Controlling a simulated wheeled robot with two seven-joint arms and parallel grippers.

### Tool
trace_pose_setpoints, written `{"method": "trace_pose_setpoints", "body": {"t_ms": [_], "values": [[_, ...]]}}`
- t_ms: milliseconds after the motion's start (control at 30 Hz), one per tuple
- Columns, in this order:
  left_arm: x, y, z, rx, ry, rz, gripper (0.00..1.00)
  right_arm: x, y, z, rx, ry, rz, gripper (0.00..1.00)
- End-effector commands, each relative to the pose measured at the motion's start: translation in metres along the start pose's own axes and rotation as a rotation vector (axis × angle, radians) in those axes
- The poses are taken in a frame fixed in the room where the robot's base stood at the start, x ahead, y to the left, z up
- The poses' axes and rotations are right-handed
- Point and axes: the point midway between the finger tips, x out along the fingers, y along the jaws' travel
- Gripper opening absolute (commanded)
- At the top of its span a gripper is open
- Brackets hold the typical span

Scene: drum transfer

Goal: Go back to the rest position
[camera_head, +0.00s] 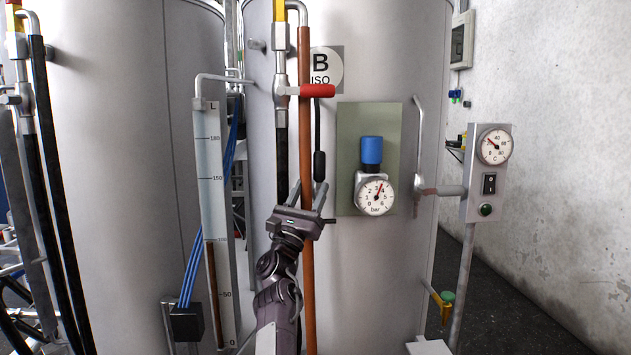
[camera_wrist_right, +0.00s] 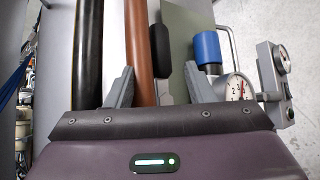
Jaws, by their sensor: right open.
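My right gripper (camera_head: 307,194) is raised in front of the large tank (camera_head: 400,60) marked B ISO, with its fingers pointing up. It is open. In the right wrist view the two fingers (camera_wrist_right: 145,88) stand apart, and the brown pipe (camera_wrist_right: 138,40) shows between them in the picture. I cannot tell the exact depth between the fingers and the pipe. In the head view the brown pipe (camera_head: 306,130) runs upright behind the gripper. A red-handled valve (camera_head: 318,90) sits above the gripper. My left gripper is not in view.
A pressure gauge (camera_head: 375,195) with a blue cap (camera_head: 372,151) is right of my gripper. A control post (camera_head: 487,172) with a temperature dial stands further right. A level scale (camera_head: 211,170) and another tank (camera_head: 120,120) are at left. Dark floor (camera_head: 500,300) shows at lower right.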

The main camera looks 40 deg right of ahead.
Motion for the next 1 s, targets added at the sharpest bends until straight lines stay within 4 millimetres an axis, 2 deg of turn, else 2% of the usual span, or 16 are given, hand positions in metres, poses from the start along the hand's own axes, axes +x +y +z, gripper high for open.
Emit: {"method": "trace_pose_setpoints", "body": {"t_ms": [133,633,767,867,967,1000], "values": [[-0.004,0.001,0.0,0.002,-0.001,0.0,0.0,-0.008,0.0,0.001,0.0,-0.001,0.0,0.49],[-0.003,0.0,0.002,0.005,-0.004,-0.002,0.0,-0.009,0.0,0.0,0.0,-0.001,0.0,0.49],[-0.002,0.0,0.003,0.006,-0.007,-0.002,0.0,-0.016,0.004,-0.008,-0.075,-0.002,0.056,0.49],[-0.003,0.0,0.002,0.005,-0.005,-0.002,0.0,-0.037,0.015,-0.028,-0.268,-0.013,0.204,0.49],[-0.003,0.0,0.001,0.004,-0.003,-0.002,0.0,-0.078,0.033,-0.055,-0.562,-0.057,0.442,0.49],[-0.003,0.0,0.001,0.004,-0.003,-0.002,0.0,-0.101,0.04,-0.068,-0.692,-0.087,0.551,0.49]]}}
